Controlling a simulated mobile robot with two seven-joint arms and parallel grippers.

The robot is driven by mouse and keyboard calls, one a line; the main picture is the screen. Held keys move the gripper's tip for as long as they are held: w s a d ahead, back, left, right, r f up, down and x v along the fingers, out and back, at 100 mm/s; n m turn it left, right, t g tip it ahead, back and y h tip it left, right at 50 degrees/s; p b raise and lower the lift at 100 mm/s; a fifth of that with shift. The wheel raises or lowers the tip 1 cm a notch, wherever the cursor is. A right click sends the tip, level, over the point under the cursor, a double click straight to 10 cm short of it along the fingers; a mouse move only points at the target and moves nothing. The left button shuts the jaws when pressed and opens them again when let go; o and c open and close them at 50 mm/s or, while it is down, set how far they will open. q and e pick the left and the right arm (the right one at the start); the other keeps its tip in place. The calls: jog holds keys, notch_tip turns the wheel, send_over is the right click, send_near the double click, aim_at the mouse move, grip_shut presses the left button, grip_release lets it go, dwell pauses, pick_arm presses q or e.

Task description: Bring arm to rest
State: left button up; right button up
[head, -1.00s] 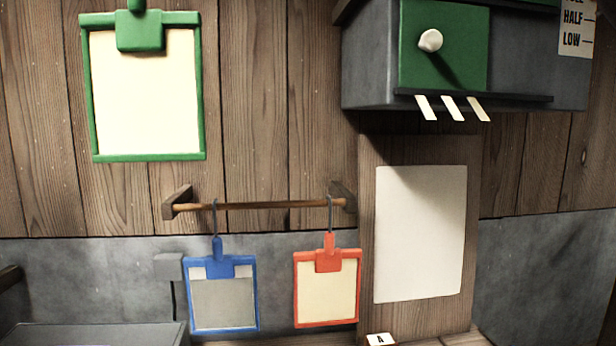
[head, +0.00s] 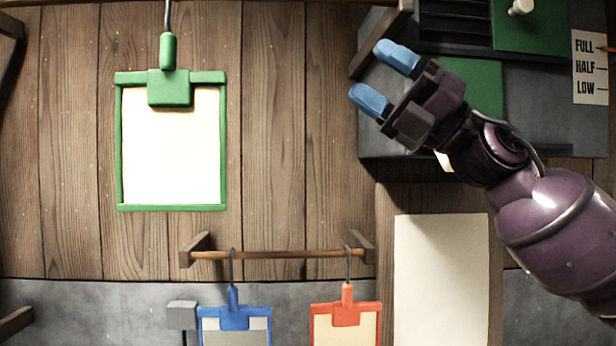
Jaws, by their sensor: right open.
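My right gripper (head: 383,78) comes in from the right on a purple arm. Its two blue-tipped fingers are apart with nothing between them, and they point to the upper left. It is in front of the dark grey box with the green panel (head: 530,24) and hides part of it. My left gripper is not in view.
A green-framed mould (head: 171,140) hangs at the upper left. A wooden rail (head: 290,254) below holds a blue mould (head: 234,318) and a red mould (head: 346,318) on hooks. A blank white sheet (head: 440,285) and a FULL/HALF/LOW label (head: 590,67) are at the right.

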jog(key=w+d+f+m+t+h, duration=0.35)
jog(key=f+m+t, duration=0.25)
jog(key=f+m, duration=0.3)
jog(key=w+d+f+m+t+h, duration=0.3)
jog(key=w+f+m+t+h, duration=0.2)
jog(key=f+m+t, duration=0.3)
jog(key=w+d+f+m+t+h, duration=0.3)
jog(key=w+f+m+t+h, duration=0.15)
jog(key=f+m, duration=0.55)
jog(key=s+d+f+m+g+h, duration=0.15)
jog(key=f+m+h, duration=0.3)
jog(key=f, duration=0.75)
jog(key=s+d+f+m+g+h, duration=0.1)
jog(key=s+d+f+m+h, duration=0.3)
jog(key=f, duration=0.7)
jog(key=s+d+f+m+g+h, duration=0.1)
jog(key=s+d+f+m+g, duration=0.1)
jog(key=s+f, duration=1.1)
jog(key=s+d+f+m+g+h, duration=0.2)
jog(key=s+f+m+g, duration=0.3)
jog(key=s+f, duration=0.7)
notch_tip(320, 180, down, 5)
jog(key=shift+s+f, duration=0.15)
jog(key=shift+s, duration=0.25)
